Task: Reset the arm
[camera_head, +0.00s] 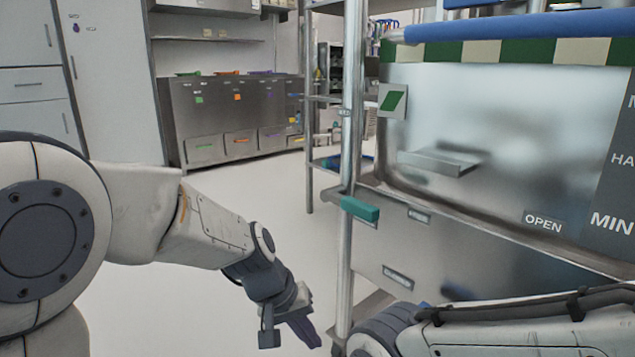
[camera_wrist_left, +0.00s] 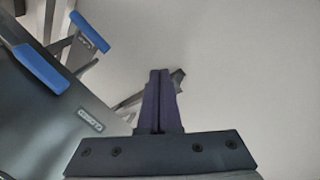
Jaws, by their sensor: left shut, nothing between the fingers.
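My left arm comes in from the left in the head view, and its gripper (camera_head: 304,328) hangs low over the pale floor, just left of a metal rack post. In the left wrist view the two dark purple fingers (camera_wrist_left: 160,100) lie side by side, shut with nothing between them. My right arm crosses the lower right of the head view in front of the steel machine; its gripper cannot be made out.
A steel machine (camera_head: 480,130) with a lower cabinet fills the right side. A metal rack post (camera_head: 352,130) stands close to the left gripper. Steel cabinets (camera_head: 235,115) line the back. The floor (camera_head: 260,200) between is clear.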

